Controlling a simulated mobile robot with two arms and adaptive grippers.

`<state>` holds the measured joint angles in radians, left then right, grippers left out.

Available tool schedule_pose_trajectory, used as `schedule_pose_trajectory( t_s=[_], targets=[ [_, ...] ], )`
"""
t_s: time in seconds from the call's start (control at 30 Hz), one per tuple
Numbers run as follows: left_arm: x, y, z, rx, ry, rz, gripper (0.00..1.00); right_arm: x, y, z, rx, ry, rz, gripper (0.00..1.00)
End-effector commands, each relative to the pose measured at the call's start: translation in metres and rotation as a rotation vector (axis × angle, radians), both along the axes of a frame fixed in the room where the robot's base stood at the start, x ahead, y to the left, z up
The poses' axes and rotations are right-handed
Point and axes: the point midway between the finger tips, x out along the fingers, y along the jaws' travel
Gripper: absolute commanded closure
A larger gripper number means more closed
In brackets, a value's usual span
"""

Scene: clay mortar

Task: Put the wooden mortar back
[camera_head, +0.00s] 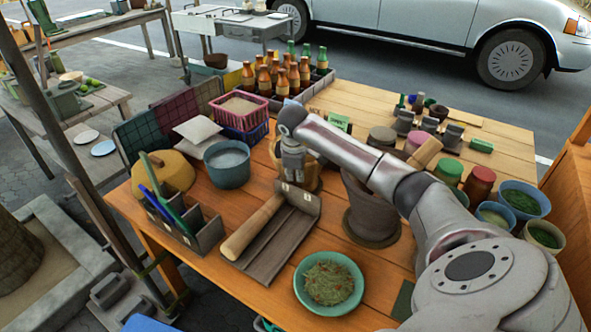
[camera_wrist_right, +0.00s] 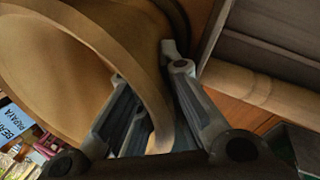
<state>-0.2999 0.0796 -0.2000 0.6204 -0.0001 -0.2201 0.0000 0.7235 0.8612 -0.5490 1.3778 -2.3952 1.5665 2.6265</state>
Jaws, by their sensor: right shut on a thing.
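The tan wooden mortar (camera_head: 315,174) is in the middle of the table in the head view, partly hidden by my right gripper (camera_head: 292,178). In the right wrist view, the wooden mortar (camera_wrist_right: 55,60) fills the upper left, with its wall between the fingers of my right gripper (camera_wrist_right: 155,105). The gripper is shut on this wall. I cannot tell whether the mortar's base touches the table. My left gripper is not in view.
A dark clay mortar (camera_head: 371,222) stands close on the right, partly behind my arm. A wooden pestle (camera_head: 251,228) lies along a grey-brown tray (camera_head: 287,240) in front. A blue pot (camera_head: 227,170) stands left; a green bowl (camera_head: 302,291) of herbs stands near the front edge.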

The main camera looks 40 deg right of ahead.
Motion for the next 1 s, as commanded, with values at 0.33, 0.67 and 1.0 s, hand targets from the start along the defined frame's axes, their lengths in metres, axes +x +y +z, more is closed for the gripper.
schedule_pose_trajectory(
  t_s=[0.33,0.67,1.0],
  targets=[
    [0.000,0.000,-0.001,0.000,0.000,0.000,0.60,0.000,0.000,0.000,0.000,0.000,0.000,0.71],
    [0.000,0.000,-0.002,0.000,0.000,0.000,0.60,-0.001,0.001,0.007,0.000,-0.002,-0.001,0.71],
    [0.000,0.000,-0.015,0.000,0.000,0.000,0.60,-0.015,0.016,0.071,-0.001,-0.005,0.000,0.71]
  ],
)
